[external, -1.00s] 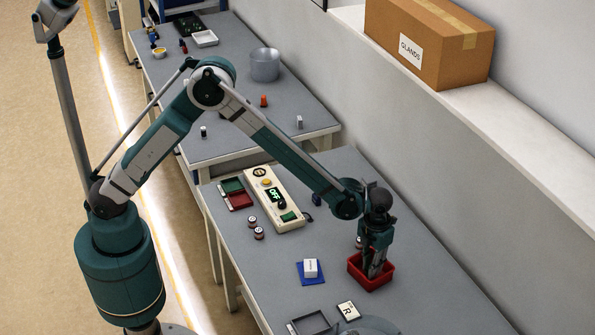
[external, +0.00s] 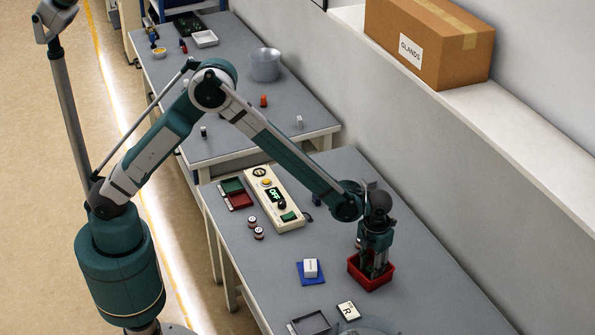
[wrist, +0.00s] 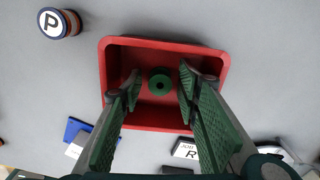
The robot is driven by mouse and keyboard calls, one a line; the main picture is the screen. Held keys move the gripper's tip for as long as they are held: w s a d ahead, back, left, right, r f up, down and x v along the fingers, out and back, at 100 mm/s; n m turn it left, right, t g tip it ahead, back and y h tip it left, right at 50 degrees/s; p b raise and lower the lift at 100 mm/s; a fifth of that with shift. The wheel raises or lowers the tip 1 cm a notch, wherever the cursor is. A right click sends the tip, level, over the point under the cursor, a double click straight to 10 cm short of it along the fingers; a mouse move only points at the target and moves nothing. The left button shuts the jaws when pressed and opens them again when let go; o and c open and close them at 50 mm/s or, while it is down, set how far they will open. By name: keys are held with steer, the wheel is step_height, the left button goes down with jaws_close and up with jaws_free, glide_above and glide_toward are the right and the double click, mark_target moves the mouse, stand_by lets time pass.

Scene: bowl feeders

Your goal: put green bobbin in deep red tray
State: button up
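The green bobbin (wrist: 159,84) lies on the floor of the red, high-walled tray (wrist: 222,62), close to its middle, with its round end and centre hole facing the wrist camera. The tray also shows in the external view (external: 369,284) on the near bench. My gripper (external: 376,268) points down into the tray. In the wrist view its green-padded fingers stand on either side of the bobbin with a clear gap on both sides, so it is open. The bobbin is hidden in the external view.
A round piece marked P (wrist: 57,22) stands close outside the tray. A blue pad with a white block (external: 310,269) and an R tile (external: 348,311) lie nearby. A control box reading OFF (external: 275,198) and small green and dark red shallow trays (external: 238,199) are farther back.

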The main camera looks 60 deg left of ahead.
mark_target(370, 268)
steer(key=shift+r, duration=0.2)
step_height(370, 268, up, 12)
steer(key=p, duration=0.1)
stand_by(0.5)
steer(key=shift+a, duration=0.1)
stand_by(0.5)
